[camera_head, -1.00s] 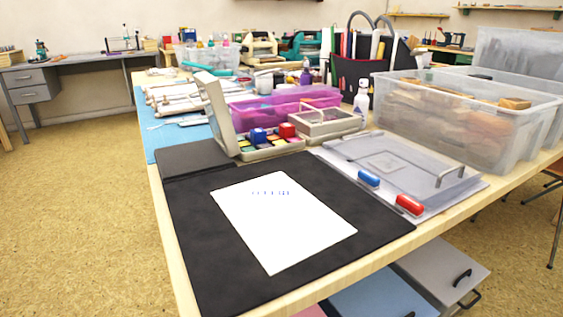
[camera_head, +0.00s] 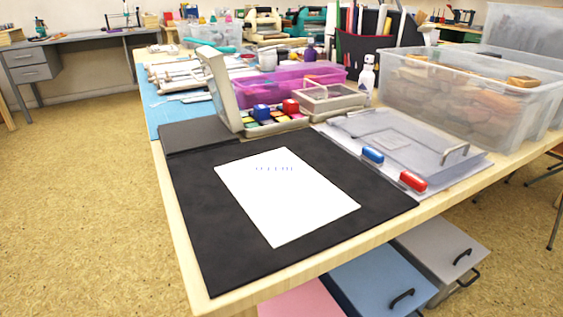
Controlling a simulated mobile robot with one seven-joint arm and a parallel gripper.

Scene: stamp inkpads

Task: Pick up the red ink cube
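A small red cube (camera_head: 290,106) sits on the coloured pads of an open inkpad case (camera_head: 220,82), towards the back of the table. A blue cube (camera_head: 261,112) sits just left of it in the same case. The case's pale lid stands up on the left side. A red rounded block (camera_head: 413,181) and a blue rounded block (camera_head: 373,155) lie at the front edge of a clear tray on the right. My gripper is not in the view.
A black mat (camera_head: 200,220) with a white sheet (camera_head: 285,200) covers the table's near end. A clear lidded tray (camera_head: 400,140), a large clear bin (camera_head: 450,95), a purple box (camera_head: 330,88) and a white bottle (camera_head: 367,75) crowd the right and back. Floor at left is clear.

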